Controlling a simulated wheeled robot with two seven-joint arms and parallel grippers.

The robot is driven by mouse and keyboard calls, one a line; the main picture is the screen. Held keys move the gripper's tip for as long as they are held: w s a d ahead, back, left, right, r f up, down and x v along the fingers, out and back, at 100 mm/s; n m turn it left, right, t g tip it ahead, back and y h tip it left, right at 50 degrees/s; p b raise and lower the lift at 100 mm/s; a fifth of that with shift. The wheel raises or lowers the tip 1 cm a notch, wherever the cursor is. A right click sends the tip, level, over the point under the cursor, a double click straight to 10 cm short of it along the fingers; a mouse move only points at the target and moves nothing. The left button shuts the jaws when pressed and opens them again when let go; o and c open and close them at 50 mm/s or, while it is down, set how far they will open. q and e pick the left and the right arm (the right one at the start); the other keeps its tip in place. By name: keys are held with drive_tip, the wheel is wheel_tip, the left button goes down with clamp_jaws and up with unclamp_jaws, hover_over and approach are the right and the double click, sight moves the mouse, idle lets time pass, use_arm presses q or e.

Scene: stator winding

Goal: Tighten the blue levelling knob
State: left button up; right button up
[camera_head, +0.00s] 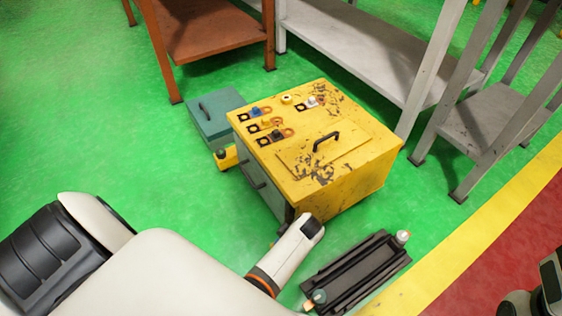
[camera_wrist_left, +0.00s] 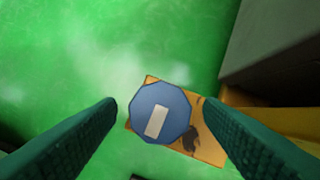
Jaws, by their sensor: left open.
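In the left wrist view a blue faceted knob (camera_wrist_left: 172,99) with a pale rectangular mark sits on a worn orange-yellow plate (camera_wrist_left: 205,148). How deep the fingertips reach beside the knob cannot be told. In the head view my left arm comes down by the near corner of the yellow cabinet (camera_head: 362,173); the knob and fingertips cannot be made out there. A dark part at the right edge appears to be my right gripper (camera_head: 550,282), cut off.
The cabinet top carries small coloured knobs (camera_head: 267,126) and a black handle (camera_head: 326,141). A teal box (camera_head: 212,108) stands behind it. A black ribbed frame (camera_head: 345,275) lies close right of my left arm. Grey shelving (camera_head: 365,50) stands behind. Green floor at left is clear.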

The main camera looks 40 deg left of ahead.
use_arm(q)
drive_tip(key=c, duration=1)
drive_tip(key=shift+o, duration=0.2)
drive_tip(key=shift+r+p, duration=0.1)
drive_tip(key=shift+p, duration=0.3)
